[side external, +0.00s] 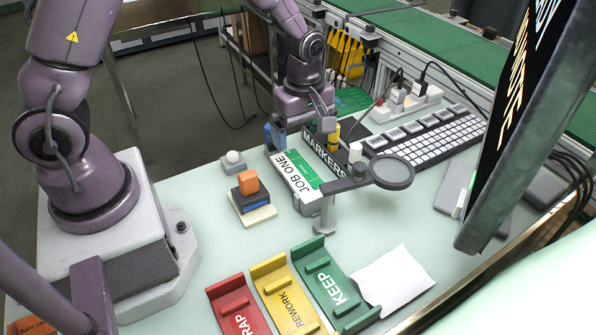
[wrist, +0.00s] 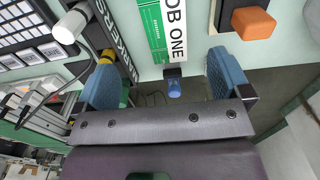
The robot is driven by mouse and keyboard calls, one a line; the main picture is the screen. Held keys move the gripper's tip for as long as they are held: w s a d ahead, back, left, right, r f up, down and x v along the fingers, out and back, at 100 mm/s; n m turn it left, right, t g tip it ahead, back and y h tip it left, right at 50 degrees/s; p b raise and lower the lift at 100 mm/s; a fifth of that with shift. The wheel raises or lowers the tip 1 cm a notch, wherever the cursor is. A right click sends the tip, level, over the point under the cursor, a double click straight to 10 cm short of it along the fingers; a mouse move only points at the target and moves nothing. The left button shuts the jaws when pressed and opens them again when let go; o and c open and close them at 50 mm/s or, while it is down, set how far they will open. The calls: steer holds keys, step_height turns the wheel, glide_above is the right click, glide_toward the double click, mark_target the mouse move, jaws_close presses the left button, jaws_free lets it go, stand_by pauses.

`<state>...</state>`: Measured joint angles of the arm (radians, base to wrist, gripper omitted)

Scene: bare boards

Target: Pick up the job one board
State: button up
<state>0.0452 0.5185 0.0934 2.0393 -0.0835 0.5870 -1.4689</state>
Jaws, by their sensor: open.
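The job one board is a green circuit board (side external: 307,169) beside a white strip lettered JOB ONE (side external: 291,178), near the table's back edge. In the wrist view the green board (wrist: 153,28) and the lettered strip (wrist: 176,28) show at top centre, between the lines of the two fingers. My gripper (side external: 303,138) is open and empty near the far end of the board. In the wrist view its blue fingers stand wide apart, with my gripper (wrist: 163,62) centred just short of the strip's end. The exact height above the table is hard to tell.
A dark MARKERS holder (side external: 322,152) stands right beside the board, and a magnifier (side external: 392,172) on a post is close by. An orange block (side external: 248,181) tops a stack to the left. REWORK (side external: 290,300) and KEEP (side external: 335,285) trays lie in front. A blue cylinder (wrist: 174,88) sits between the fingers' lines.

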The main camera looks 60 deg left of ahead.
glide_above(301, 175)
steer(key=f, duration=0.4)
steer(key=shift+w+a+f, duration=0.1)
steer(key=shift+w+f, duration=0.1)
steer(key=shift+w, duration=0.05)
steer(key=f, duration=0.5)
steer(key=shift+s+f, duration=0.1)
steer(key=shift+s, duration=0.15)
steer(key=c, duration=1)
